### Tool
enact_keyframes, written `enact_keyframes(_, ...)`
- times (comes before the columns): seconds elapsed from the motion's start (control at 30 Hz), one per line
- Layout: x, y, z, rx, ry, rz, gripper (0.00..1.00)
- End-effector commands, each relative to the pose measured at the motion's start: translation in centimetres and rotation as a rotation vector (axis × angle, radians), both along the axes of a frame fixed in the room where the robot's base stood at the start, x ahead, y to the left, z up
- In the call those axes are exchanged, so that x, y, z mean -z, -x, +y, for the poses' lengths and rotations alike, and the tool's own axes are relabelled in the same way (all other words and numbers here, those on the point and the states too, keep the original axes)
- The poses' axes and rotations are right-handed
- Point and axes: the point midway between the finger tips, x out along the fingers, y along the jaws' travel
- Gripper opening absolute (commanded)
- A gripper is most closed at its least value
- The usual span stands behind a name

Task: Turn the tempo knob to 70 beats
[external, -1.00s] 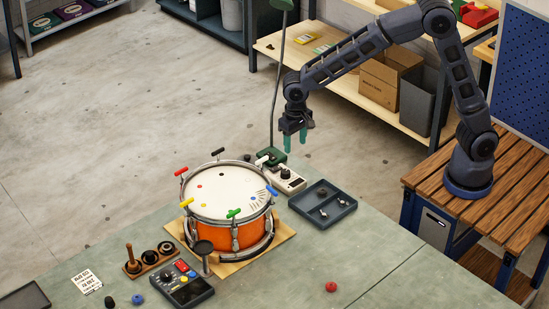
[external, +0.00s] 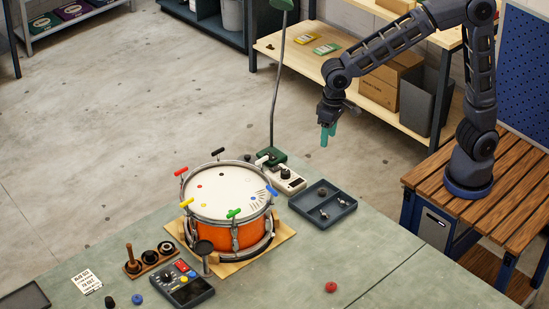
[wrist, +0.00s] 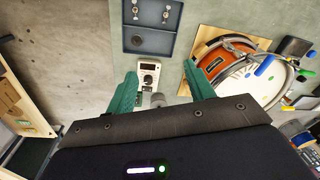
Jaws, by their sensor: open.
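A white box (external: 288,183) with a dark round knob (external: 285,173) stands on the bench behind the drum. It also shows in the wrist view (wrist: 149,67), where its dark knob (wrist: 148,80) sits between my fingers in the picture. A dark control box (external: 186,290) with coloured buttons and a knob stands at the front left. No tempo label or setting is readable on either box. My gripper (external: 328,136) has teal fingers, is open and empty, and hangs above and to the right of the white box, apart from it. It also shows in the wrist view (wrist: 162,85).
An orange drum (external: 235,236) with coloured handles stands on a wooden board left of the white box. A grey tray (external: 340,208) with small metal parts lies to the right. A green lamp base (external: 270,155) with a tall stem stands behind the white box.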

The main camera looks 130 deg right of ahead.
Motion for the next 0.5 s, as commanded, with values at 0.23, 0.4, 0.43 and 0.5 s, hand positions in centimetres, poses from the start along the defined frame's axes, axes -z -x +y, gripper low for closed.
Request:
enact_keyframes(0.23,-0.76,0.42,1.28,-0.038,0.005,-0.01,0.53)
enact_keyframes(0.4,-0.8,0.46,1.37,-0.041,0.005,-0.011,0.53)
enact_keyframes(0.43,-0.79,0.46,1.37,-0.041,0.005,-0.011,0.53)
enact_keyframes(0.5,-0.79,0.46,1.36,-0.041,0.005,-0.011,0.53)
